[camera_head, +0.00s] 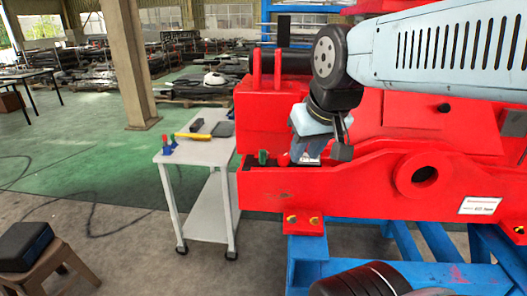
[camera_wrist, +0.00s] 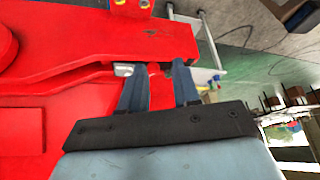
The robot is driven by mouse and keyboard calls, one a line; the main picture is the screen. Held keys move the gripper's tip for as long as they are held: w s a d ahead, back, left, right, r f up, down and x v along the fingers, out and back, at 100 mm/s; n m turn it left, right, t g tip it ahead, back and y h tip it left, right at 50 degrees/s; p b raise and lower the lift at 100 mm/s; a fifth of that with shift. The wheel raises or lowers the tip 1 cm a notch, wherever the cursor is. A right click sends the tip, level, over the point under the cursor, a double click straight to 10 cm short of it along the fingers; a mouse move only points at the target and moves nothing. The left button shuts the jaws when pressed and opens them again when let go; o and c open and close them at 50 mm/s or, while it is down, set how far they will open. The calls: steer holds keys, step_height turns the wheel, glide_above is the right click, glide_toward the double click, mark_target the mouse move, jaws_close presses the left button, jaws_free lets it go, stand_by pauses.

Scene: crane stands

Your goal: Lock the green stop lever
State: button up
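The green stop lever (camera_head: 263,157) is a small green piece standing in the slot at the left end of the red crane frame (camera_head: 330,190). My gripper (camera_head: 306,158) is lowered at the slot, to the right of the lever and apart from it. In the wrist view its two blue-grey fingers (camera_wrist: 158,75) are spread, with red frame surface and a dark gap showing between their tips. Nothing is clearly held. I cannot make out the green lever in the wrist view. The fingertips are partly hidden by the frame wall in the head view.
A white cart (camera_head: 205,150) with a yellow-handled tool (camera_head: 193,136) and small coloured items stands left of the frame. Blue supports (camera_head: 305,255) carry the frame. Red uprights (camera_head: 267,68) rise behind the slot. A wooden stool (camera_head: 45,265) stands at lower left. The green floor between is mostly clear.

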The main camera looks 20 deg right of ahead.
steer(key=shift+w+d+g, duration=0.1)
steer(key=shift+w+g, duration=0.3)
steer(key=shift+w, duration=0.3)
steer(key=shift+c, duration=1.4)
steer(key=w+g+y, duration=0.1)
steer(key=w, duration=0.2)
steer(key=w+d+g+y, duration=0.1)
steer(key=w+y, duration=0.1)
steer(key=w, duration=0.1)
steer(key=w+d+f+g+y, duration=0.1)
steer(key=w+g, duration=0.1)
steer(key=w, duration=0.1)
steer(key=shift+d, duration=0.15)
jaws_close()
steer(key=w+d+y, duration=0.1)
steer(key=w, duration=0.2)
steer(key=w+d+f+y, duration=0.1)
steer(key=w+d+y, duration=0.1)
steer(key=w, duration=0.1)
steer(key=w+d+f+g+y, duration=0.1)
steer(key=w+d, duration=0.1)
steer(key=w, duration=0.1)
steer(key=shift+w+d+f+y, duration=0.1)
steer(key=shift+d+f+y, duration=0.15)
steer(key=shift+y, duration=0.15)
steer(key=shift+w+d+f+y, duration=0.15)
steer(key=shift+w+d+y, duration=0.15)
steer(key=shift+w+d, duration=0.3)
